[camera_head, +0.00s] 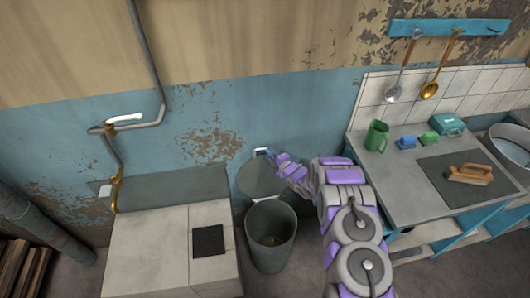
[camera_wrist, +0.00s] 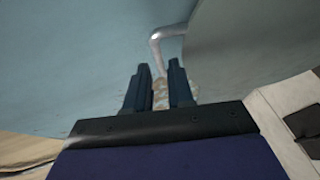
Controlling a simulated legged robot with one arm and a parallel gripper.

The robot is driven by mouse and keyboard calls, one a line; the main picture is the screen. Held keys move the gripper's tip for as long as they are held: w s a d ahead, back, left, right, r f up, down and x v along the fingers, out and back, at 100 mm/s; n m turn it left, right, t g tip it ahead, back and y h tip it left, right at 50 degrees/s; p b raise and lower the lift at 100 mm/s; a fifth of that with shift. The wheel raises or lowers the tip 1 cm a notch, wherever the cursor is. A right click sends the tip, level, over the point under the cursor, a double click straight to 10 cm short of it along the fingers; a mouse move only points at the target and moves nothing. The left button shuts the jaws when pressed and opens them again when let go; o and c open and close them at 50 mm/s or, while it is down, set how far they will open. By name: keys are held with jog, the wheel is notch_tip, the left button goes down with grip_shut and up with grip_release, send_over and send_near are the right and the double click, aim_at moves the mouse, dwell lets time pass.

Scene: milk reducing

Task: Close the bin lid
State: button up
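The bin (camera_head: 271,240) is a grey-green bucket on the floor. Its round lid (camera_head: 262,178) stands raised against the blue wall behind it, so the bin mouth is uncovered. A light metal handle sits at the lid's upper edge. My gripper (camera_head: 272,154) is at the lid's top, close to this handle. In the wrist view the lid (camera_wrist: 255,45) fills the upper right, and the bent handle (camera_wrist: 158,48) runs down toward the gap between my fingers (camera_wrist: 161,75). The fingers are apart. I cannot tell whether they touch the handle.
A white cabinet (camera_head: 150,245) with a black plate stands left of the bin. A worktable (camera_head: 395,175) with a green mug (camera_head: 376,136) and a brush (camera_head: 469,174) stands to the right. A pipe (camera_head: 147,50) runs along the wall at the left.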

jog(key=x, duration=0.2)
jog(key=shift+w+a, duration=0.1)
jog(key=shift+a, duration=0.25)
jog(key=shift+w+a+f+b, duration=0.2)
jog(key=shift+w+a+b, duration=0.15)
jog(key=shift+w, duration=0.45)
jog(key=shift+a, duration=0.1)
jog(key=shift+c, duration=0.2)
jog(key=c, duration=0.3)
grip_shut()
jog(key=shift+f, duration=0.1)
